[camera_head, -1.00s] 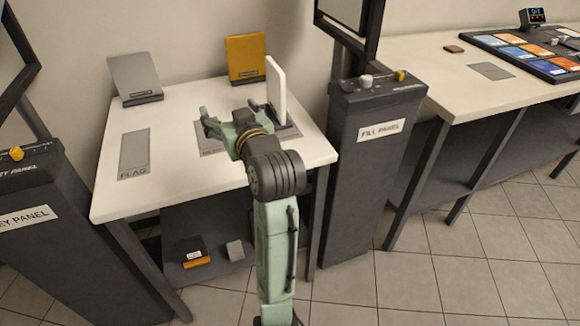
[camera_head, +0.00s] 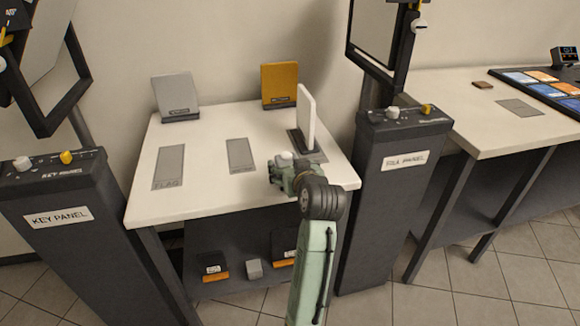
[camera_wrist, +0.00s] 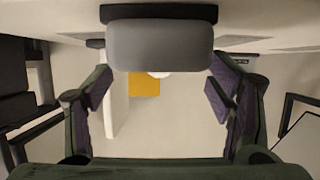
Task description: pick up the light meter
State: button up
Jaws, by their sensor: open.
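The light meter appears to be the grey, rounded block with a white dome. In the wrist view, which looks upside down, its grey body (camera_wrist: 160,45) is large and close, with a dark base at the top edge and part of the dome below it. In the head view only the white dome (camera_head: 286,157) shows clearly; my gripper hides the rest. My gripper (camera_head: 282,174) is low over the front right of the white table (camera_head: 210,205). Its two fingers are open in the wrist view (camera_wrist: 160,92), one on each side of the meter. I cannot tell whether they touch it.
A white upright panel (camera_head: 306,118) stands just behind my gripper. An orange panel (camera_head: 279,85) and a grey panel (camera_head: 176,96) stand at the back. The fill panel pedestal (camera_head: 400,165) is close on the right, the key panel pedestal (camera_head: 60,200) on the left.

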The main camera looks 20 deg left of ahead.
jog(key=shift+x, duration=1.05)
jog(key=c, duration=1.3)
